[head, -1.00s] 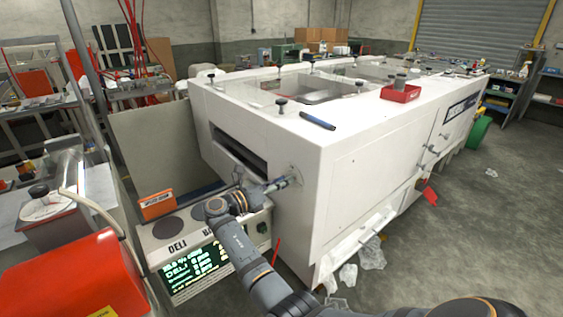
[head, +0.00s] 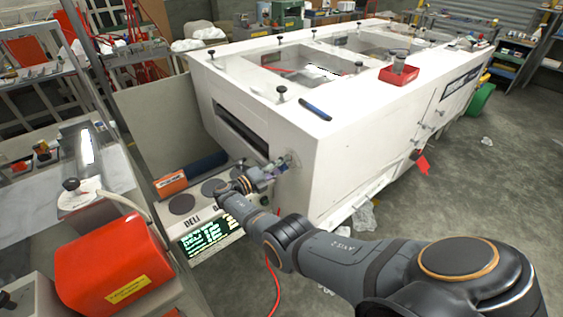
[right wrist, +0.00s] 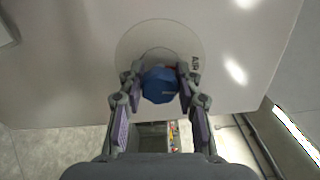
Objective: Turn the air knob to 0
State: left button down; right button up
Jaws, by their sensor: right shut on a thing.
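The blue air knob (right wrist: 160,86) sits on a pale round plate (right wrist: 137,45) marked "AIR" on the white machine's panel. In the right wrist view the fingers of my right gripper (right wrist: 158,82) are closed on both sides of the knob. In the head view my right gripper (head: 279,168) is at the end face of the white machine (head: 330,150), at the round plate. The knob is mostly hidden by the gripper there. I cannot read the knob's setting or see a 0 mark. My left gripper is not in view.
A control box (head: 183,225) with a lit green display stands below the gripper. An orange box (head: 171,183) lies behind it. A red machine (head: 115,262) is at the lower left. Grey floor lies right.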

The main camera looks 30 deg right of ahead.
jog(key=shift+n, duration=0.9)
jog(key=shift+f, duration=0.1)
jog(key=o, duration=1.2)
